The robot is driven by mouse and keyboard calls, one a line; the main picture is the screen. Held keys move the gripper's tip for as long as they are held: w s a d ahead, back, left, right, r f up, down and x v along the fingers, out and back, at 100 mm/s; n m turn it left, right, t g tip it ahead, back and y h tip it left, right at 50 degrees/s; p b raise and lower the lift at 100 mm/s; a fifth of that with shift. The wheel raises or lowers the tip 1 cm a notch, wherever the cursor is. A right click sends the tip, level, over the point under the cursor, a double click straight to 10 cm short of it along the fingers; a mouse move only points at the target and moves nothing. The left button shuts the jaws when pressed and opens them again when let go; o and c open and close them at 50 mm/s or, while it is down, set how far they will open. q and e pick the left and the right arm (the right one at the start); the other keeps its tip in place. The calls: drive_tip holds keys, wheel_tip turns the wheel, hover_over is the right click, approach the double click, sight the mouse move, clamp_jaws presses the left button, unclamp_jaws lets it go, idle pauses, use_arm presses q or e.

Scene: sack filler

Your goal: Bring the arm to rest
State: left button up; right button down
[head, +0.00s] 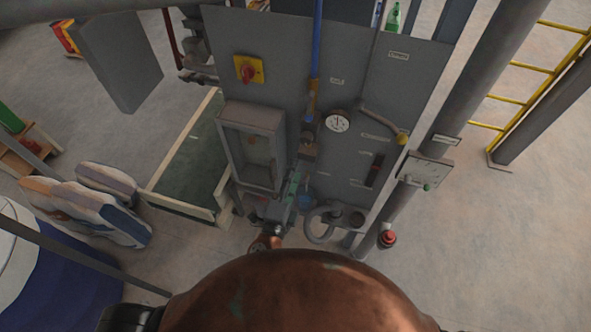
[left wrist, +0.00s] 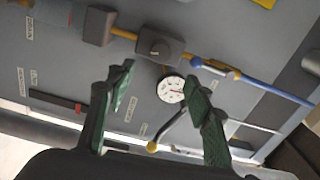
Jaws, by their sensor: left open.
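My left gripper (head: 296,180) is in front of the lower middle of the grey panel (head: 355,70) in the head view. In the left wrist view its two green fingers (left wrist: 160,86) stand apart with nothing held between them. The round white gauge (left wrist: 171,89) shows beyond the gap between the fingers. The same gauge (head: 337,121) is up and to the right of the gripper in the head view. My right gripper is in neither view.
A grey open-fronted box (head: 251,146) and a red knob on a yellow plate (head: 248,70) are on the panel's left. A curved grey hose (head: 317,228) is low, right of the gripper. Filled sacks (head: 95,205) lie left. Open floor (head: 480,250) is right, with a yellow ladder (head: 527,67) behind.

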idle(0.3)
use_arm(q)
drive_tip(key=a+f+n+g+y+b, duration=0.1)
drive_tip(key=a+f+n+g+b, duration=0.2)
drive_tip(key=f, duration=1.5)
drive_tip(key=a+f+n+g+y+b, duration=0.1)
drive_tip(key=a+f+g+b, duration=0.3)
drive_tip(key=f, duration=1.4)
drive_tip(key=s+a+f+n+g, duration=0.1)
drive_tip(key=s+a+f+n, duration=0.2)
drive_tip(key=f, duration=0.5)
drive_tip(key=s+a+f+g, duration=0.1)
drive_tip(key=s+a+f, duration=0.2)
drive_tip(key=a+f, duration=0.35)
drive_tip(key=s+a+f+n+g+y+b, duration=0.1)
drive_tip(key=s+a+f+n+g+b, duration=0.2)
drive_tip(key=s+f, duration=0.7)
drive_tip(key=s+a+f+n+g+y+b, duration=0.1)
drive_tip(key=s+a+f+n+g, duration=0.15)
drive_tip(key=s+a+f, duration=0.75)
drive_tip(key=s+f+n+g+b, duration=0.1)
drive_tip(key=s+f+n, duration=0.1)
drive_tip(key=s+f, duration=0.4)
drive_tip(key=s+f+n+g+b, duration=0.1)
drive_tip(key=s+f+n, duration=0.2)
drive_tip(key=s, duration=1)
wheel_tip(320, 180, down, 4)
drive_tip(key=shift+s+r+n, duration=0.15)
drive_tip(key=shift+s+n, duration=0.15)
drive_tip(key=shift+n, duration=0.05)
